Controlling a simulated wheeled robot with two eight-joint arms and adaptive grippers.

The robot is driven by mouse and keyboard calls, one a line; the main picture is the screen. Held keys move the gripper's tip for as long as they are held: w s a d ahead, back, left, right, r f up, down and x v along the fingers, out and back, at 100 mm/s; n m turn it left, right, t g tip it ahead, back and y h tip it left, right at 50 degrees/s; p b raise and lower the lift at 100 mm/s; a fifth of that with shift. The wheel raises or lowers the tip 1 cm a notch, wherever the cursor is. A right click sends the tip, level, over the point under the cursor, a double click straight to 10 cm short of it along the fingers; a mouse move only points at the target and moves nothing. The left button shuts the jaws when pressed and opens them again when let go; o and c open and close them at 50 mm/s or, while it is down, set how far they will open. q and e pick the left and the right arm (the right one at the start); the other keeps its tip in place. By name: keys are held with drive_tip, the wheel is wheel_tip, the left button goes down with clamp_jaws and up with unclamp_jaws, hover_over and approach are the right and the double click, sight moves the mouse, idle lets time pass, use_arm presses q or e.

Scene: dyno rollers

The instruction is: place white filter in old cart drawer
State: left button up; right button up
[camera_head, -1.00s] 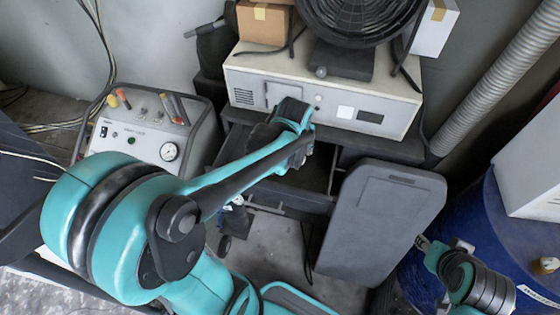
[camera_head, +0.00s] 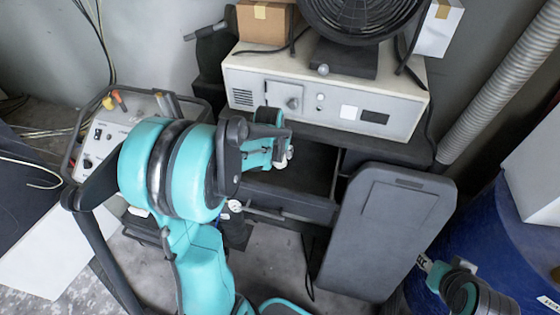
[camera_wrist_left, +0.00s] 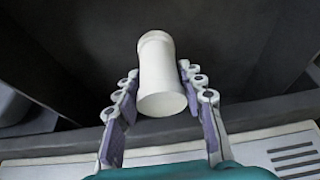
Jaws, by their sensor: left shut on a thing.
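The white filter (camera_wrist_left: 160,68) is a smooth white cylinder held between the fingers of my left gripper (camera_wrist_left: 160,95) in the left wrist view. Dark surfaces lie behind it. In the head view my left gripper (camera_head: 282,158) is over the open drawer (camera_head: 290,205) of the dark old cart (camera_head: 400,150), and the filter cannot be clearly made out there. The drawer's dark inside is partly hidden by my arm. My right gripper (camera_head: 428,268) is at the lower right, and its fingers are too small to read.
A pale instrument box (camera_head: 325,95) with a black fan (camera_head: 362,15) stands on the cart. A grey panel (camera_head: 385,235) stands right of the drawer. A blue drum (camera_head: 495,250) is at the right. A gauge console (camera_head: 100,135) is at the left, partly behind my arm.

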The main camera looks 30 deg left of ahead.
use_arm(q)
drive_tip(key=shift+w+a+f, duration=0.35)
drive_tip(key=shift+a+f, duration=0.1)
drive_tip(key=shift+a, duration=0.05)
drive_tip(key=f+b, duration=0.1)
drive_tip(key=f, duration=0.1)
drive_tip(key=f+b, duration=0.1)
drive_tip(key=f, duration=0.1)
drive_tip(key=shift+s, duration=0.2)
drive_tip(key=shift+d+r, duration=0.1)
drive_tip(key=shift+r, duration=0.1)
drive_tip(key=shift+f, duration=0.1)
drive_tip(key=shift+f, duration=0.15)
drive_tip(key=o, duration=1.2)
drive_tip(key=shift+c, duration=0.2)
